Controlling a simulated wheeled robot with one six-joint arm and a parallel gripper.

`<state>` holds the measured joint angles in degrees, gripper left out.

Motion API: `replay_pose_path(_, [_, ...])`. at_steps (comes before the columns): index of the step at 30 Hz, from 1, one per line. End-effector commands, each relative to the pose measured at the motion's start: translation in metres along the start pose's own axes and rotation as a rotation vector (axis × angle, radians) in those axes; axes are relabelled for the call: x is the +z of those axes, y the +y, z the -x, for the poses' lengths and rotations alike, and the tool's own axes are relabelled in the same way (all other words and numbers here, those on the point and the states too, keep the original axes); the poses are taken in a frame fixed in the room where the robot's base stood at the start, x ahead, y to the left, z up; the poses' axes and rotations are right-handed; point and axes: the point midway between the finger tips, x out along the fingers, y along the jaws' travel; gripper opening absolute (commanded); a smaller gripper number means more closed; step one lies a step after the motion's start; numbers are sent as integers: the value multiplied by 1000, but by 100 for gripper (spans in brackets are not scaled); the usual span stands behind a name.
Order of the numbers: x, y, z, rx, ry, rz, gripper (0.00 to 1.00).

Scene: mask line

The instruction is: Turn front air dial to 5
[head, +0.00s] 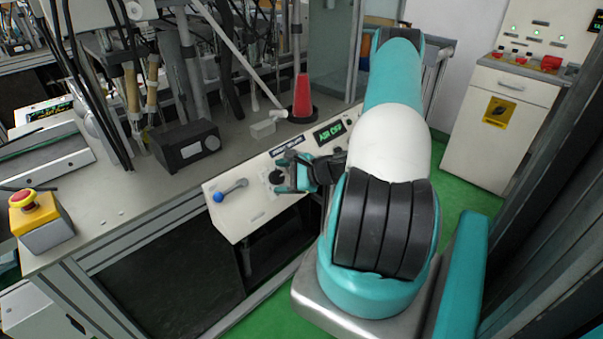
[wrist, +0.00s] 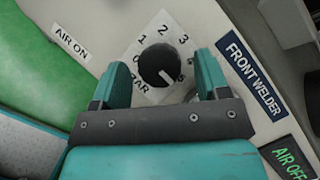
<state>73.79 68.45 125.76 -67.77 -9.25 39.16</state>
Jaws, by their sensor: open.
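The front air dial (wrist: 159,65) is a round black knob on a white scale plate in the wrist view. Its white mark points to the lower right. The figures 1, 2 and 3 and the word BAR are readable; the scale's right side is partly hidden by a finger. My gripper (wrist: 162,62) is open, with one teal finger on each side of the knob and a visible gap to each. In the head view my gripper (head: 284,176) is at the panel, over the dial (head: 275,177), which is mostly covered.
The white control panel (head: 228,219) carries a lever with a blue knob (head: 218,197) left of the dial. A FRONT WELDER label (wrist: 252,75) and a green AIR OFF display (wrist: 291,162) lie to the right. A red cone (head: 302,95) and black box (head: 185,146) stand behind.

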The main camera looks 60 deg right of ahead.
Motion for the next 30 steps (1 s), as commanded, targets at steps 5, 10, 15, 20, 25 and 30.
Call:
replay_pose_path(5, [-2, -1, 31, -7, 5, -2, 69])
replay_pose_path(10, [-2, -1, 76, -7, 6, -2, 69])
replay_pose_path(15, [-1, -1, 118, -6, 6, -1, 69])
replay_pose_path(20, [-1, 0, 148, -3, 4, -2, 69])
replay_pose_path(25, [-1, 0, 166, -1, 2, -2, 69])
replay_pose_path(30, [0, 0, 170, 1, 0, -1, 69])
